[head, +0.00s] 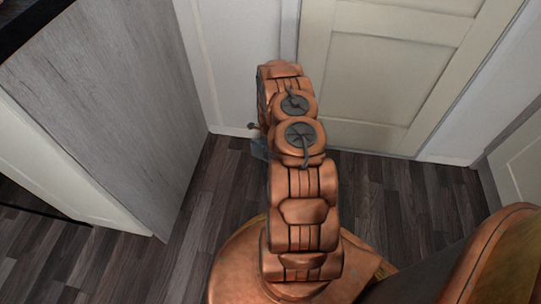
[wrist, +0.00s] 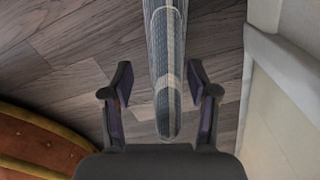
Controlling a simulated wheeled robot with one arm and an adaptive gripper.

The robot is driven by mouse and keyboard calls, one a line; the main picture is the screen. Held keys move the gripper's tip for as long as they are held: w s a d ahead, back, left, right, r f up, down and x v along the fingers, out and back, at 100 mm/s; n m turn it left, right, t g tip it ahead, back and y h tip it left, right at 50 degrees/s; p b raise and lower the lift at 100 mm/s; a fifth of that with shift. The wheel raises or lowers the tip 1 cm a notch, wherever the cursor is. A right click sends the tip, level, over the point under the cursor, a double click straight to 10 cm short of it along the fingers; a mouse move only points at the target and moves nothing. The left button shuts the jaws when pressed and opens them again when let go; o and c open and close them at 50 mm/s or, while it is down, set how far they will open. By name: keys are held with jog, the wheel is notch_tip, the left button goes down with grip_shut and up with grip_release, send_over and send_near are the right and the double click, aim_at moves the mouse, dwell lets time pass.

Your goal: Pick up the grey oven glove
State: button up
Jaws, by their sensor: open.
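The grey oven glove (wrist: 165,55) shows in the wrist view as a long, narrow grey shape with pale stripes. It runs from the top edge down to between the fingers of my gripper (wrist: 160,80). My gripper is open, with one finger on each side of the glove's lower end and a visible gap on both sides. The glove's upper part is cut off by the frame, and I cannot see what holds it. In the head view my copper arm hides most of the gripper; a small blue-grey patch beside it is too unclear to name.
A grey wood-grain cabinet side (head: 105,110) stands on the left in the head view. A cream panelled door (head: 385,80) and pale wall (head: 235,60) are behind my arm. Dark plank floor (head: 390,195) is clear on the right. A pale wall or panel (wrist: 285,90) is close on the wrist view's right.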

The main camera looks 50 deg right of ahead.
jog(key=shift+d+f+b, duration=0.2)
jog(key=shift+f+b, duration=0.3)
jog(key=shift+f, duration=0.75)
jog(key=shift+d+f+b, duration=0.15)
jog(key=shift+f+b, duration=0.3)
jog(key=shift+f, duration=0.75)
grip_shut()
